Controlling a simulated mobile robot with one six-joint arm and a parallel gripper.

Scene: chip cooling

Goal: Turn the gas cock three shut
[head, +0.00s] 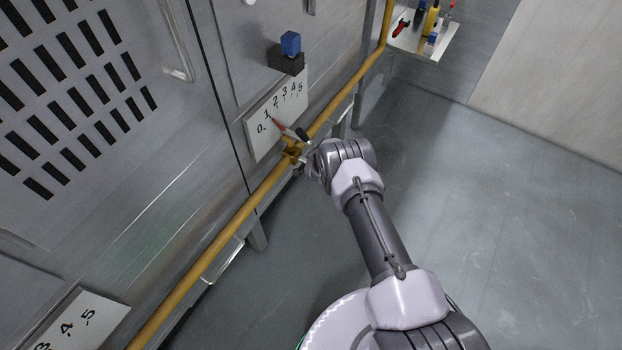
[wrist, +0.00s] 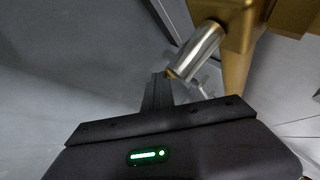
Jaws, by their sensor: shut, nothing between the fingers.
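A brass-yellow valve body (head: 292,153) sits on the yellow gas pipe (head: 220,229), below a white plate (head: 262,134) numbered 0 to 5. A red-tipped pointer or lever (head: 277,124) points up-left towards the low numbers, near 1. Which cock this is, I cannot read. My gripper (head: 304,166) is at the valve, small and partly hidden by my wrist. In the wrist view my gripper (wrist: 160,84) is shut and empty, its fingertips close beside the free end of a silver stem (wrist: 196,50) on the brass body (wrist: 243,40). I cannot tell whether they touch.
A dark block with a blue cube (head: 290,43) is on the steel front above the plate. Another numbered plate (head: 92,311) is at lower left. A small shelf (head: 440,45) with several items stands at the back. Open grey floor (head: 500,200) lies to the right.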

